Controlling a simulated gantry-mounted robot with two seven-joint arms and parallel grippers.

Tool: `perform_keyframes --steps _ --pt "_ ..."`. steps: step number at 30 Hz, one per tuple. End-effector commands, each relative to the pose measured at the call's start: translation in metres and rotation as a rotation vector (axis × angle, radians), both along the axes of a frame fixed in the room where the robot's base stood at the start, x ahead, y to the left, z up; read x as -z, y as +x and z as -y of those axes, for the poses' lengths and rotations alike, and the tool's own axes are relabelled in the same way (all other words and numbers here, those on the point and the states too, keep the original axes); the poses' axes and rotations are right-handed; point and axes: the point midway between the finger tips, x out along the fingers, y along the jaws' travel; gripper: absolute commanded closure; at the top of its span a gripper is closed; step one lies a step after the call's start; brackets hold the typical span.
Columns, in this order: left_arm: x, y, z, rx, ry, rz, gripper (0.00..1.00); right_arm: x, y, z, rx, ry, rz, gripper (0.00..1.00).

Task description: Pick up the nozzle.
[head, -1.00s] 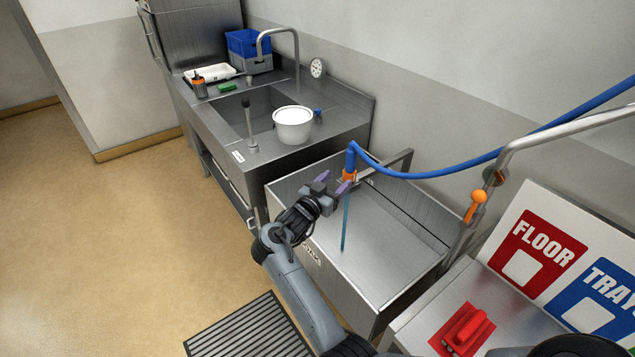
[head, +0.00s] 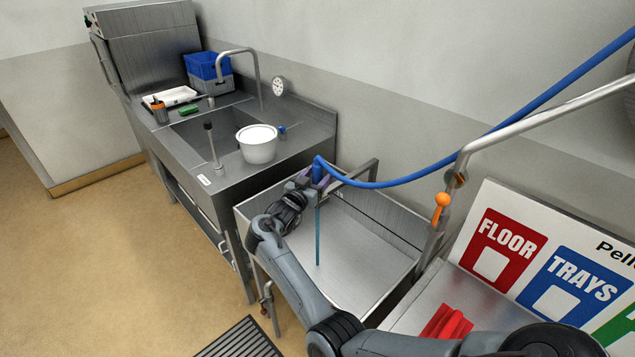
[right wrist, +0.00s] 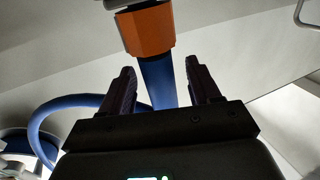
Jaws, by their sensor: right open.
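My left gripper is not in view.
A steel basin (head: 362,270) lies under the nozzle. A sink counter with a white pot (head: 257,146) stands to its left. A bent pipe with an orange handle (head: 442,200) is to the right, near a sign board (head: 600,245) and a red item (head: 447,322).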

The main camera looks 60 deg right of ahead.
Motion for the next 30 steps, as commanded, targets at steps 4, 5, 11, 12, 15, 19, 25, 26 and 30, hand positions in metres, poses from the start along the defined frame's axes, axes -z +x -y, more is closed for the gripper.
perform_keyframes --steps 4,5,11,12,15,19,25,26,30 --pt "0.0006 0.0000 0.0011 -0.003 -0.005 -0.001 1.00 -0.0004 0.0004 0.0079 0.000 0.000 0.000 0.38" --pt "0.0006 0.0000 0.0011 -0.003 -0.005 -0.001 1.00 -0.0003 0.0005 0.0082 0.000 0.000 0.000 0.38" --pt "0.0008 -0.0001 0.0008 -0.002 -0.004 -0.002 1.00 -0.0001 0.0005 0.0081 0.000 0.000 0.001 0.40" --pt "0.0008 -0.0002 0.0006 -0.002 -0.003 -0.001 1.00 -0.0001 0.0005 0.0080 0.000 0.000 0.001 0.46" --pt "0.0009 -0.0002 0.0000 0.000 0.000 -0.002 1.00 0.0000 0.0005 0.0079 0.000 0.000 0.001 0.61" --pt "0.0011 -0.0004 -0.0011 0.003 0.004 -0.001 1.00 0.0000 0.0005 0.0078 0.000 0.000 0.001 0.81" --pt "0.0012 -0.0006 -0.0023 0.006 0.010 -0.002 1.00 -0.0013 0.0007 0.0079 0.000 -0.002 0.002 0.93" --pt "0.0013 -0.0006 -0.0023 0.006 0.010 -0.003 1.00 -0.0012 0.0007 0.0079 0.000 -0.002 0.002 0.93" --pt "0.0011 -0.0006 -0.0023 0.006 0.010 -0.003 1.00 -0.0022 0.0007 0.0079 0.000 -0.002 0.002 0.93"
